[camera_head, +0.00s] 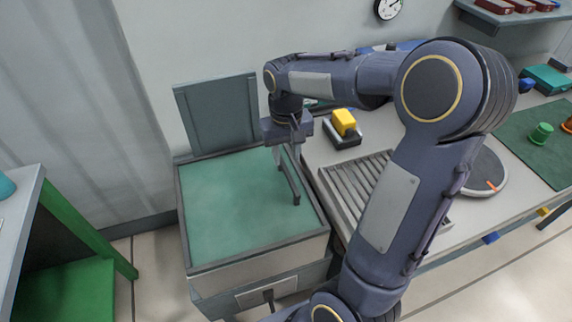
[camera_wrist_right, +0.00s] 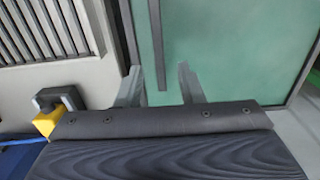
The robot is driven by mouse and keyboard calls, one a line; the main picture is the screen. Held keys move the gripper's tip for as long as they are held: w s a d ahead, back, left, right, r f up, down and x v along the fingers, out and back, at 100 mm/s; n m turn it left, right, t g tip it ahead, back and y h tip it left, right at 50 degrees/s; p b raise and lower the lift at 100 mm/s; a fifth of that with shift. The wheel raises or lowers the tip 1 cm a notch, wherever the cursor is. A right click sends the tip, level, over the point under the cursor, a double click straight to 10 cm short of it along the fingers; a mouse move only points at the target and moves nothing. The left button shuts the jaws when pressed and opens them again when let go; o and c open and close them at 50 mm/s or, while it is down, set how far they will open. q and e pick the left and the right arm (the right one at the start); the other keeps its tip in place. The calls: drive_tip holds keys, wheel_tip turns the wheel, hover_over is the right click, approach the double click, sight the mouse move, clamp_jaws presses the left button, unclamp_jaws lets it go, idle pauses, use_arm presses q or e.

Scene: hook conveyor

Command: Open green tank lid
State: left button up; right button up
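The lid also shows in the right wrist view (camera_wrist_right: 225,45). A slim dark bar (camera_head: 290,184) lies along the lid's right side; in the wrist view it (camera_wrist_right: 158,40) runs down between my fingers. My right gripper (camera_wrist_right: 160,88) is open, with one finger on each side of the bar's near end and visible gaps. In the head view, its fingers are partly hidden at the wrist. My left gripper is not in view.
The worktable right of the tank holds a yellow block (camera_head: 343,119) in a dark holder, a ribbed grey rack (camera_head: 352,187) and a round grey plate (camera_head: 486,172). An upright grey-green panel (camera_head: 219,112) stands behind the tank. A green-framed shelf (camera_head: 85,238) is at left.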

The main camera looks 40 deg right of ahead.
sight(287, 172)
drive_tip(key=f, duration=0.4)
drive_tip(key=shift+s, duration=0.25)
drive_tip(key=shift+w+f, duration=0.15)
drive_tip(key=shift+f, duration=0.3)
drive_tip(key=shift+c, duration=0.2)
clamp_jaws()
